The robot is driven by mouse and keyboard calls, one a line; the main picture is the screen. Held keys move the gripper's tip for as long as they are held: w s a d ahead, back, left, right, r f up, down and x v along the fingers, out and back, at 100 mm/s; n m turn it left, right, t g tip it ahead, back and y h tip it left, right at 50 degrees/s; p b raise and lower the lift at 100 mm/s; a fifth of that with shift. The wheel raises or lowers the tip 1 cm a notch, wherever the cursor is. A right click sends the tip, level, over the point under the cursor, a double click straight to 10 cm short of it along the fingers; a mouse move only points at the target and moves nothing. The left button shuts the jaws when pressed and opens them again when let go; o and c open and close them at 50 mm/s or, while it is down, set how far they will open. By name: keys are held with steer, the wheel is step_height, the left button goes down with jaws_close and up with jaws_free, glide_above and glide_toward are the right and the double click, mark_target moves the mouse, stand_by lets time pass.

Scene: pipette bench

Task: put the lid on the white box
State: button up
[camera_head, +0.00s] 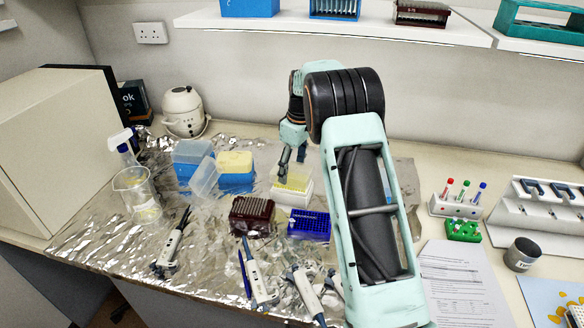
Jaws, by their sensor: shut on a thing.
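The white box (291,197) stands on the foil-covered bench near the middle, behind the dark red and blue racks. A pale yellowish, see-through piece that looks like the lid (294,180) is at the top of the white box. My gripper (286,168) is above the box's left part, pointing down, with its fingers shut on this lid. I cannot tell whether the lid is seated on the box or held just above it. My arm comes in from the right and hides part of the bench behind and right of the box.
Left of the white box stands a blue box with a yellow top (236,182), beside another blue box (190,158) with a clear, tilted cover (205,178). A dark red rack (251,217) and a blue rack (309,225) stand in front. Several pipettes lie nearer the front edge.

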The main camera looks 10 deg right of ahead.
mark_target(293, 169)
steer(key=shift+f, duration=0.35)
steer(key=shift+c, duration=0.2)
steer(key=shift+f+b, duration=0.55)
steer(key=shift+f, duration=0.1)
steer(key=shift+f, duration=0.1)
steer(key=shift+f, duration=0.15)
steer(key=shift+f+b, duration=0.15)
steer(key=shift+b, duration=0.15)
steer(key=shift+o, duration=0.2)
steer(key=shift+s+f, duration=0.15)
